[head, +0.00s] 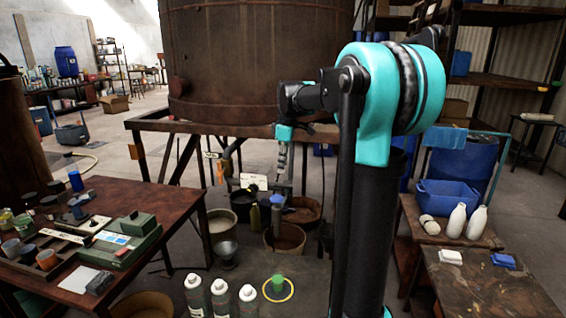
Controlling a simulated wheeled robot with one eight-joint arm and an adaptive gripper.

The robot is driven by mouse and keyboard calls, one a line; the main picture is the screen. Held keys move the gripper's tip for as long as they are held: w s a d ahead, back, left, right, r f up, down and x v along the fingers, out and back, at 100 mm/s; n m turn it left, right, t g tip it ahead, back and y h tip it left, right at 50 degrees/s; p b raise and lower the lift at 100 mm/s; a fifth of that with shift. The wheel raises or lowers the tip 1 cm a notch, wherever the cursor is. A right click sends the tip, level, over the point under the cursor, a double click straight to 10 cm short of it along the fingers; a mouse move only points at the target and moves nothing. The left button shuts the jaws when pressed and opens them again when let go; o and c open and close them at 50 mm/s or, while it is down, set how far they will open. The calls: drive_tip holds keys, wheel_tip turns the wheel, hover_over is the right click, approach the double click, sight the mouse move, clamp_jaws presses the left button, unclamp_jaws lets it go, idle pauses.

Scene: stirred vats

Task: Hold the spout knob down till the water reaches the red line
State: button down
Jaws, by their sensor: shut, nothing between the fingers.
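My gripper (282,165) points downward in front of the stand, just below the big brown vat (250,60). Its fingers are shut with nothing between them. A small upright grey-blue cylinder (277,208) stands below the fingertips, near a brown bucket (285,241); I cannot tell whether the fingers touch it. I cannot make out which part is the spout knob. A green cup (279,283) sits inside a yellow ring on the floor or a low surface in front. No red line or water level can be made out.
A wooden table (165,200) with instruments and jars stands at left. Several grey-white bottles (221,297) stand at the front. At right are a blue bin (447,197), white bottles (456,221) and a worn table (490,285). Buckets and a dark tub crowd the area under the vat stand (155,126).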

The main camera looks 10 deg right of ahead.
drive_tip(key=shift+r, duration=0.9)
drive_tip(key=shift+s+d+f, duration=0.1)
drive_tip(key=s+d+f+m+t, duration=0.1)
drive_tip(key=s+f+m, duration=0.5)
drive_tip(key=s+f, duration=0.6)
drive_tip(key=s+d+f+m+t+h, duration=0.1)
drive_tip(key=s+d+f+m+t, duration=0.1)
drive_tip(key=s+f+m, duration=0.5)
drive_tip(key=s+f, duration=0.6)
drive_tip(key=s, duration=0.2)
drive_tip(key=shift+d, duration=0.35)
